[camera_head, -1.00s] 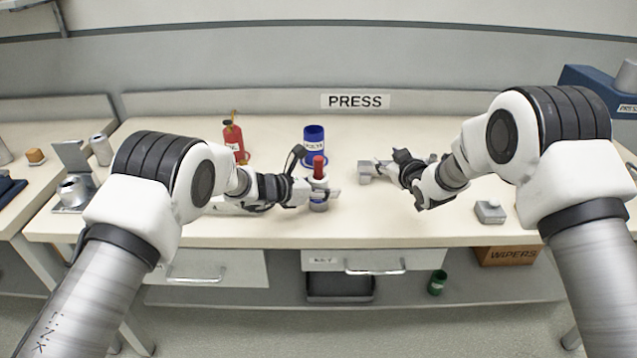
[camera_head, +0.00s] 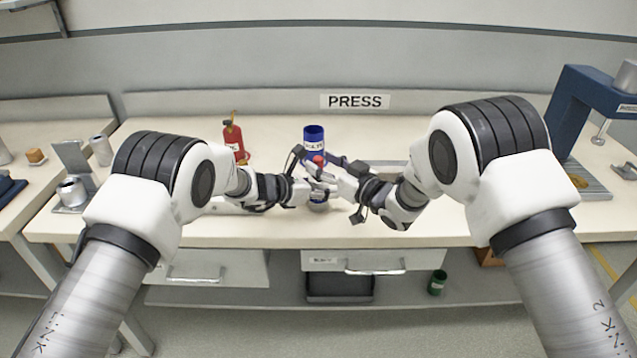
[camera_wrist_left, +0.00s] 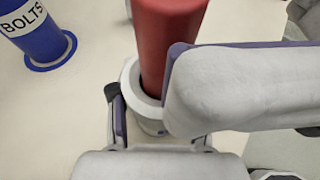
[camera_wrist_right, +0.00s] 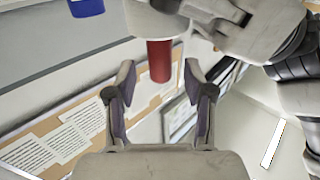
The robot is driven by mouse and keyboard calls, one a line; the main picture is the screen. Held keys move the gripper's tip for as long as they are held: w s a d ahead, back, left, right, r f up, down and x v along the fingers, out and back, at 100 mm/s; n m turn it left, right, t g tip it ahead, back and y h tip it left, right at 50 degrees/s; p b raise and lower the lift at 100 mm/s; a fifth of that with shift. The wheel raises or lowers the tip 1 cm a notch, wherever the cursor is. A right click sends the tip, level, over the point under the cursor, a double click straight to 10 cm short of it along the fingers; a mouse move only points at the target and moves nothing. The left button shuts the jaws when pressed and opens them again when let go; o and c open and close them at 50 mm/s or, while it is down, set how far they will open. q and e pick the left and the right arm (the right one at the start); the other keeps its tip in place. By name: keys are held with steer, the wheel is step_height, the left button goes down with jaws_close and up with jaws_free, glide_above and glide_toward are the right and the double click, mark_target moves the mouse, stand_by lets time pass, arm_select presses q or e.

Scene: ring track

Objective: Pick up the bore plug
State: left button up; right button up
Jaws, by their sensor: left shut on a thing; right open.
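The bore plug is a red cylinder (camera_head: 318,160) standing upright out of a pale ring-shaped part (camera_wrist_left: 128,78). It also shows in the left wrist view (camera_wrist_left: 168,45) and the right wrist view (camera_wrist_right: 159,60). My left gripper (camera_head: 306,190) is shut on the ring-shaped part below the plug. My right gripper (camera_wrist_right: 160,85) is open, with its fingers on either side of the plug's end; I cannot tell whether they touch it. In the left wrist view a large grey finger hides part of the ring and plug.
A blue bolts cup (camera_head: 314,140) stands just behind the grippers, and a red bottle (camera_head: 233,136) stands left of it. A blue press (camera_head: 585,95) is at the right. A metal fixture (camera_head: 72,190) is at the left.

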steer(key=shift+x, duration=1)
jaws_close()
step_height(320, 180, up, 10)
arm_select(q)
steer(key=o, duration=1.2)
